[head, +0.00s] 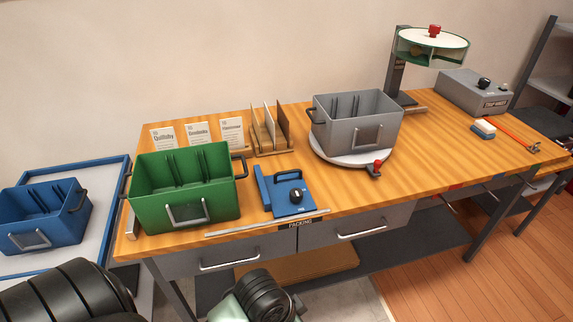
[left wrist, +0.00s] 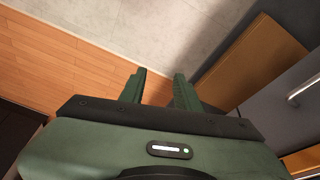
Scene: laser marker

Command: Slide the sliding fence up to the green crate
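The sliding fence (head: 290,199) is a blue plate with an upright blue edge on its left and a black knob. It sits on the table near the front edge, by a metal rail (head: 265,223). The green crate (head: 183,190) stands upright to its left, with a small gap between them. In the left wrist view my left gripper (left wrist: 159,76) is open and empty, its two green fingers apart above the floor in front of the table. Its fingers do not show in the head view. My right gripper is not seen.
A grey crate (head: 357,122) stands on a white turntable (head: 350,157) to the right. Card holders and a wooden divider rack (head: 271,130) are behind the fence. A blue crate (head: 45,213) sits on a side surface at left. Drawers with handles (head: 229,263) line the table front.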

